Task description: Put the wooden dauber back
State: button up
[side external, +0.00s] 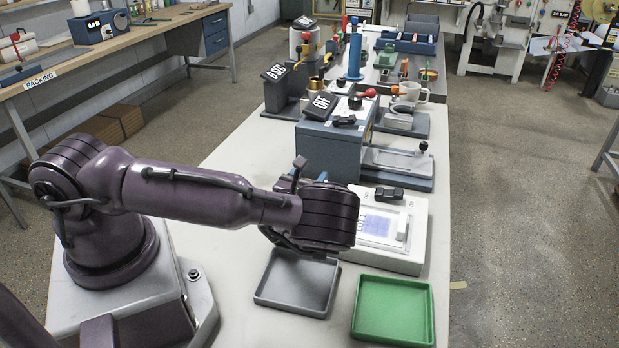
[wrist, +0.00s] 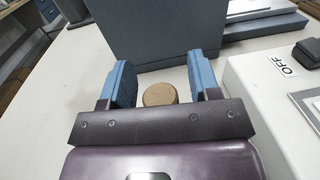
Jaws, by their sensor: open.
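The wooden dauber shows in the wrist view as a round brown wooden top (wrist: 160,94), standing on the pale table. My gripper (wrist: 160,66) is open, with one blue finger on each side of the dauber and visible gaps between them. Nothing is held. The lower part of the dauber is hidden behind my gripper's dark crossbar.
A blue-grey machine with an OFF sign (side external: 335,145) stands just beyond the dauber. A white device with a lit panel (side external: 411,255) is at the right. A grey tray (side external: 260,297) and a green tray (side external: 393,310) lie at the near end. More equipment crowds the table's far end.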

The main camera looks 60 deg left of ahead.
jog(key=shift+r, duration=0.15)
jog(key=v, duration=1.2)
